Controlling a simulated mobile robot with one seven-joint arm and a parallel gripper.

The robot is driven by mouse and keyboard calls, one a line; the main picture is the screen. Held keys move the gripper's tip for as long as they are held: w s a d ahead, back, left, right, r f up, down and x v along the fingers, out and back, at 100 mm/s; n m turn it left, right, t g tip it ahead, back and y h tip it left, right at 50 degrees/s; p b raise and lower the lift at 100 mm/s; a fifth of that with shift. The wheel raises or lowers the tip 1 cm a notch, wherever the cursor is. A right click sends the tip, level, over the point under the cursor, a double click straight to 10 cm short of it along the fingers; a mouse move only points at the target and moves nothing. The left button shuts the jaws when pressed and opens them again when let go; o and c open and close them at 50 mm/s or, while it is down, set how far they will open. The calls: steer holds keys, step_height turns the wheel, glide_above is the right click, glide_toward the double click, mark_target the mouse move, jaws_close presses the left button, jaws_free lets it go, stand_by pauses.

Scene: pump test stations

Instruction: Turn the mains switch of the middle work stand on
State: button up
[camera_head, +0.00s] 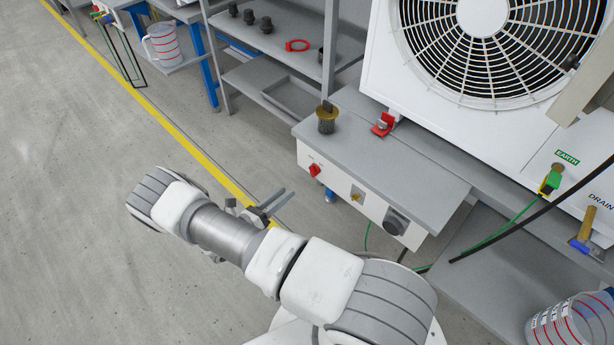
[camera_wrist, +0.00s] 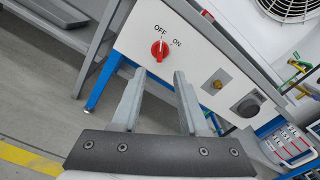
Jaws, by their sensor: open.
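The work stand (camera_head: 400,160) has a white front panel with a red rotary switch (camera_head: 314,170). In the wrist view the red switch (camera_wrist: 159,50) sits between the labels OFF and ON, with its handle pointing roughly at OFF. My gripper (camera_head: 283,198) is open and empty, in front of and below the switch in the head view. In the wrist view my gripper (camera_wrist: 160,76) has its two fingers spread, the tips just below the switch in the picture and apart from it. Nothing hides the switch.
The panel also carries a small brass fitting (camera_head: 356,196) and a dark round knob (camera_head: 395,222). A large fan unit (camera_head: 455,125) stands behind. A brass-and-black part (camera_head: 326,118) and a red clamp (camera_head: 382,124) are on top. Open floor (camera_head: 80,220) lies left.

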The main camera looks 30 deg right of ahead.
mark_target(313, 170)
steer(key=b+x, duration=0.1)
steer(key=x, duration=0.9)
steer(key=shift+d, duration=0.25)
steer(key=shift+w, duration=0.1)
jaws_close()
